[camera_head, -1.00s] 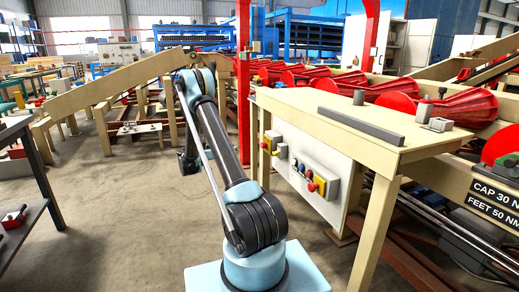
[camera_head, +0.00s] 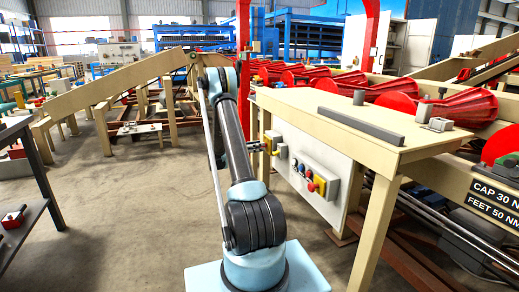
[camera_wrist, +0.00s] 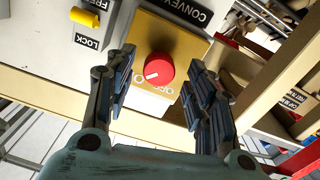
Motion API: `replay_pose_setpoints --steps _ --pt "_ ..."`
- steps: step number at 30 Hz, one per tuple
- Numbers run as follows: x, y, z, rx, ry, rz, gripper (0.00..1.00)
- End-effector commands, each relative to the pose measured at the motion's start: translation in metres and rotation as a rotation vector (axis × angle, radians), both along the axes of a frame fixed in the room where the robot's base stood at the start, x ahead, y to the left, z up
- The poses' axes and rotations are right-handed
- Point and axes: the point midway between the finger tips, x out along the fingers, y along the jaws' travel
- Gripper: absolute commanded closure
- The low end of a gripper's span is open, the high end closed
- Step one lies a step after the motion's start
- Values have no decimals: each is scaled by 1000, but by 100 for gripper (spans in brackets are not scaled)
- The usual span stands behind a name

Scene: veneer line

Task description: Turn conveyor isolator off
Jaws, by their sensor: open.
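The conveyor isolator is a red round knob (camera_wrist: 159,69) with a white mark at its lower left, on a yellow plate (camera_wrist: 150,30) labelled CONVEY..., the rest cut off. Lettering below the knob is partly hidden. In the wrist view my gripper (camera_wrist: 162,62) is open, with one dark finger on each side of the knob. I cannot tell whether either finger touches it. In the head view my gripper is mostly hidden behind my arm, near a small box with yellow parts (camera_head: 281,150) on the left of the pale cabinet.
A yellow lever (camera_wrist: 85,17) marked FREE and LOCK sits left of the isolator. Another control box (camera_head: 319,184) with coloured buttons is on the cabinet (camera_head: 327,207). A beige table (camera_head: 350,110) juts out above it. A dark shelf (camera_head: 38,180) stands at left; floor between is clear.

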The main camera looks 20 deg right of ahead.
Motion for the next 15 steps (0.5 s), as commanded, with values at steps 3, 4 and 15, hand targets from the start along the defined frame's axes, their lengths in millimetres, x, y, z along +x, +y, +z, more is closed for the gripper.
replay_pose_setpoints --steps 3,4,15 --pt "0 -10 0 0 0 -1 50" --pt "0 -11 0 0 0 -1 50" --pt "0 -15 0 0 0 0 53"
